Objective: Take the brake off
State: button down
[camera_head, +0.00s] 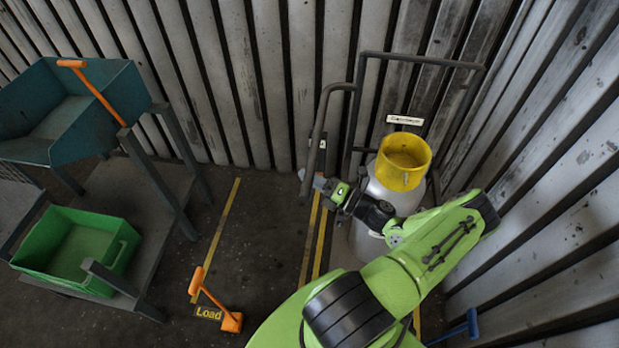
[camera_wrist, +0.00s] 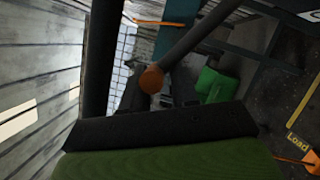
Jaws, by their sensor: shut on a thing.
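No part is labelled as a brake, so I cannot tell for sure which it is. A dark curved bar (camera_head: 316,128) hangs from the tall frame at the back, its lower end beside my gripper (camera_head: 322,184). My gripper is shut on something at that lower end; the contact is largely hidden. In the wrist view a dark bar with a brown round end (camera_wrist: 151,79) stands just beyond the dark gripper edge. An orange lever (camera_head: 214,301) stands on the floor by a "Load" label (camera_head: 208,313). A blue lever (camera_head: 456,328) shows at the lower right.
A white drum with a yellow top (camera_head: 404,160) stands within the dark frame (camera_head: 423,58), close behind my arm. A teal hopper (camera_head: 82,140) with an orange handle (camera_head: 92,90) and a green bin (camera_head: 75,250) are at left. Ribbed walls close the back and right.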

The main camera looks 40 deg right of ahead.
jog(key=c, duration=1)
grip_release()
jog(key=shift+w+d+r+t, duration=0.25)
jog(key=shift+d+r+t, duration=0.05)
jog(key=shift+d+r, duration=0.25)
jog(key=v, duration=1.5)
jog(key=shift+s+a+f, duration=0.2)
jog(key=shift+s+a, duration=0.05)
jog(key=shift+s, duration=0.2)
